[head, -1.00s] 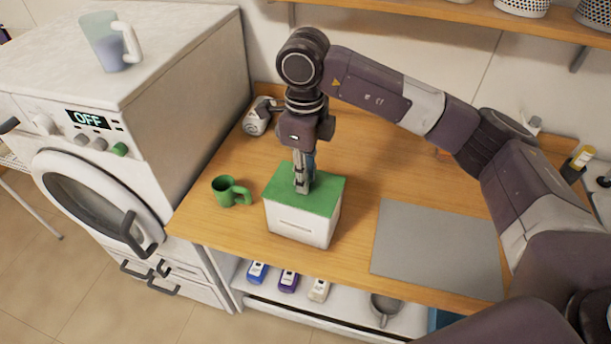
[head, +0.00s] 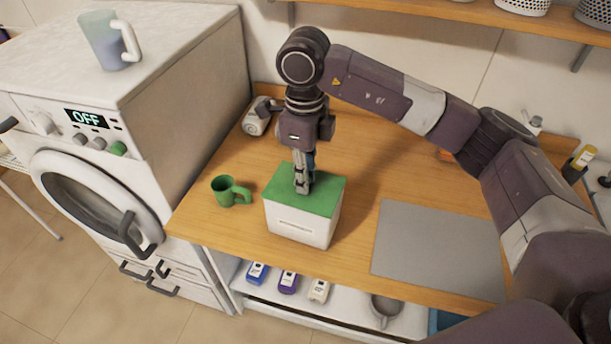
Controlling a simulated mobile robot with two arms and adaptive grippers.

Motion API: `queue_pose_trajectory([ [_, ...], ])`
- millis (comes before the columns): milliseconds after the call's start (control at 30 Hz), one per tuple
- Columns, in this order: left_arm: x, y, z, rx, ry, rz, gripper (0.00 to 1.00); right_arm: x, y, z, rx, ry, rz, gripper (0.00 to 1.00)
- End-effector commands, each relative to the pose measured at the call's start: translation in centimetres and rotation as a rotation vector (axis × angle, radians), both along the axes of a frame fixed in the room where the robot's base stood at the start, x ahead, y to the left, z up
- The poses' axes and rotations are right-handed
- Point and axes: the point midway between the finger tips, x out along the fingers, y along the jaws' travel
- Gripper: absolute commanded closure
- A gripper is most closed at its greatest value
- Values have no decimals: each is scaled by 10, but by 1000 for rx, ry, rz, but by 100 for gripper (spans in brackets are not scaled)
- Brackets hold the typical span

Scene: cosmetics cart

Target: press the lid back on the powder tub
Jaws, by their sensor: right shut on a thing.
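The powder tub (head: 296,226) is a white box on the wooden counter, near its front edge. Its green lid (head: 320,198) lies on top and looks level; I see no clear gap between lid and tub. My right gripper (head: 303,188) comes straight down from above and is shut at the middle of the lid. Its fingertips touch the lid's top, and what they hold there is hidden by the fingers. My left gripper is not in view.
A green mug (head: 230,191) stands just left of the tub. A grey mat (head: 440,247) lies to the right. A washing machine (head: 110,140) stands at the left. Small bottles (head: 288,282) and a grey mug (head: 385,308) are on the shelf below.

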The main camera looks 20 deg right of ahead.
Motion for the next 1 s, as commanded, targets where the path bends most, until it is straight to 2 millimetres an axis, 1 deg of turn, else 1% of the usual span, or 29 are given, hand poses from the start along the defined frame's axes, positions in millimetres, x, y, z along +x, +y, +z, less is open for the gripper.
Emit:
queue_pose_trajectory([
  [367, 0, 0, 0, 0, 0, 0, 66, 0, 0, 0, 0, 0, 0, 100],
  [700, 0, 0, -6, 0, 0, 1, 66, 0, 0, -2, 0, 0, 0, 100],
  [1000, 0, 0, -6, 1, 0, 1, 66, 0, 0, -2, 0, 0, 0, 100],
])
